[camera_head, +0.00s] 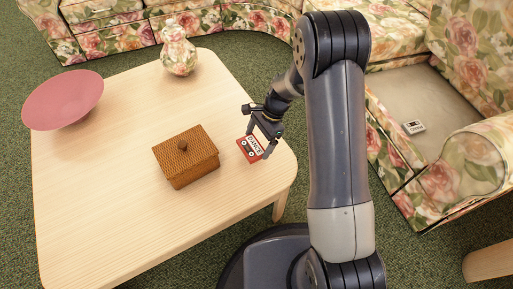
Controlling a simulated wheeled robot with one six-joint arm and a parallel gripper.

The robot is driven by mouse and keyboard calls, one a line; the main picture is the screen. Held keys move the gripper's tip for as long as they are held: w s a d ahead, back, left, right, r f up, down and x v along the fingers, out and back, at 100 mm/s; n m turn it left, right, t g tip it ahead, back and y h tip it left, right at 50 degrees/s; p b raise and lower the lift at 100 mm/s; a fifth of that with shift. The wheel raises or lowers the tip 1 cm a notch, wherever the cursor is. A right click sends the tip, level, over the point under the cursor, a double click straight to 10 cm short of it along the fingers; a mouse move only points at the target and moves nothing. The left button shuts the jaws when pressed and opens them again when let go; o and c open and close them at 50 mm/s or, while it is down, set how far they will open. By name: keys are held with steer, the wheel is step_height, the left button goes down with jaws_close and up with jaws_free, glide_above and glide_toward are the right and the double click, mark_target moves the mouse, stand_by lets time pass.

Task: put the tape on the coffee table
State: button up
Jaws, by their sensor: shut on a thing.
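A red cassette tape (248,151) with a white label is between the fingers of my gripper (259,142). My gripper is shut on it. The tape is at the right part of the light wooden coffee table (110,217), over or on its top near the right edge. I cannot tell whether the tape touches the table top. My arm comes down from the upper right to the tape and hides part of the view behind it.
A woven brown box with a lid (186,158) stands left of the tape. A pink bowl (64,98) and a floral vase (178,50) stand farther off on the table. A small white object (414,126) lies on the floral sofa (470,163). The table's front left is clear.

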mark_target(259, 147)
steer(key=shift+f+b, duration=0.6)
steer(key=shift+f, duration=1.4)
steer(key=shift+f, duration=0.15)
steer(key=o, duration=0.7)
steer(key=p+v, duration=0.3)
steer(key=v, duration=0.9)
steer(key=shift+w+d+p, duration=0.1)
steer(key=shift+p, duration=0.3)
